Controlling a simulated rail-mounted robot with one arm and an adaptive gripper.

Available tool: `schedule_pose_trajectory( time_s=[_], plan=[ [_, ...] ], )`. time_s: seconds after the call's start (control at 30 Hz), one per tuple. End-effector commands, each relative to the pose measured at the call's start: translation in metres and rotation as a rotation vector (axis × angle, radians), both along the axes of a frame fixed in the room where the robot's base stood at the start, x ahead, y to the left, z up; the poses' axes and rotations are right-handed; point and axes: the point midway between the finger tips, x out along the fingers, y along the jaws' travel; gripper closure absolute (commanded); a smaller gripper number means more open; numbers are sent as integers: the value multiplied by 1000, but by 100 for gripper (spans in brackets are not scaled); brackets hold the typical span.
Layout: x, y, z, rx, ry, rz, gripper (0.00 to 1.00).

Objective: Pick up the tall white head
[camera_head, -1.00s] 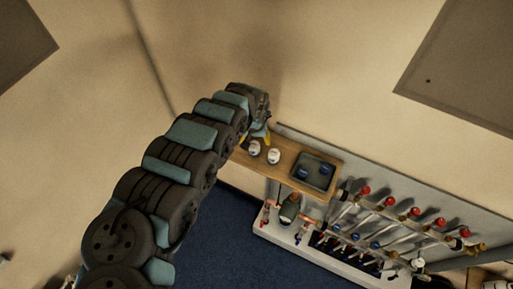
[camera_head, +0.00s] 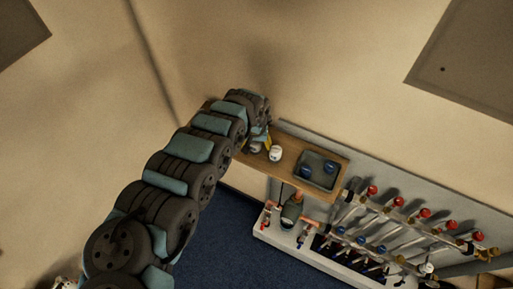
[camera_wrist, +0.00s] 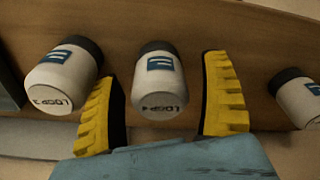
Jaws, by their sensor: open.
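Three white heads with dark caps and blue labels show in the wrist view. The middle head (camera_wrist: 161,85), marked LOOP4, lies between the fingers of my gripper (camera_wrist: 164,72). The fingers are open, yellow and ribbed, one on each side of it, with gaps. The LOOP3 head (camera_wrist: 63,80) is just outside the left finger. A third head (camera_wrist: 298,97) is at the right edge. In the head view, one white head (camera_head: 275,153) stands clear on the shelf and another (camera_head: 255,148) is partly hidden by my gripper. I cannot tell which is taller.
The heads stand on a wooden shelf (camera_head: 287,141). A dark tray (camera_head: 320,184) with blue-topped pieces sits on its right part. Below and to the right is a manifold with red and blue knobs (camera_head: 388,201). The wall is close behind the shelf.

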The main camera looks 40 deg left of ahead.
Motion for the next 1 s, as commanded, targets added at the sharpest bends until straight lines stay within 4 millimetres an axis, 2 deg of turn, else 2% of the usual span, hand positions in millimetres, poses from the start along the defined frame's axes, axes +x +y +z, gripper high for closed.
schedule_pose_trajectory(
  time_s=[0.27, 0.5, 0.53, 1.0],
  plan=[
    [0, 1, 0, 1, -2, 0, 22],
    [1, 1, 0, 1, -2, 0, 91],
    [1, 1, 0, 1, -2, 0, 94],
    [1, 0, 3, 1, -2, -1, 95]
  ],
)
